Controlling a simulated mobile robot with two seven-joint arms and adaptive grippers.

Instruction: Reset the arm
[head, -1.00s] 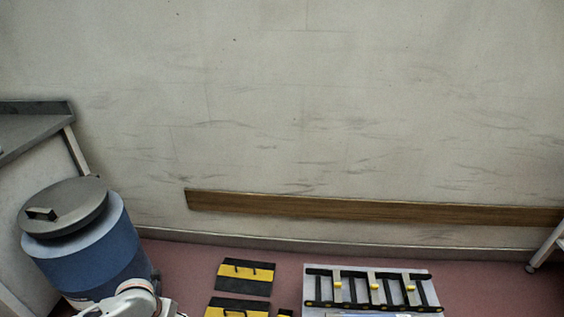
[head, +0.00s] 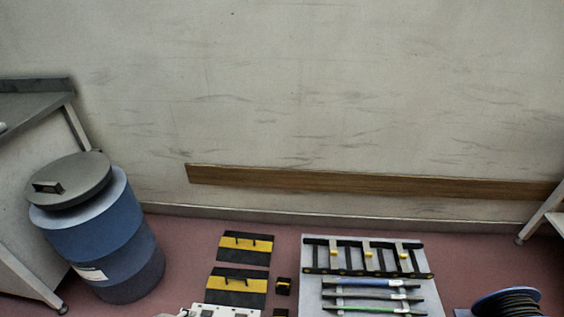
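Neither of my grippers shows in the head view. No arm is clearly seen, so I cannot tell how either arm is bent or whether it holds anything. A pale piece with dark marks (head: 226,311) is cut off by the bottom edge, and I cannot tell what it is.
A blue drum (head: 105,243) with a grey lid stands at left by a metal table (head: 36,104). Black-and-yellow plates (head: 237,284) lie on the red floor. A pale board (head: 312,291) carries a black rack and coloured strips. A cable reel (head: 508,302) is at right.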

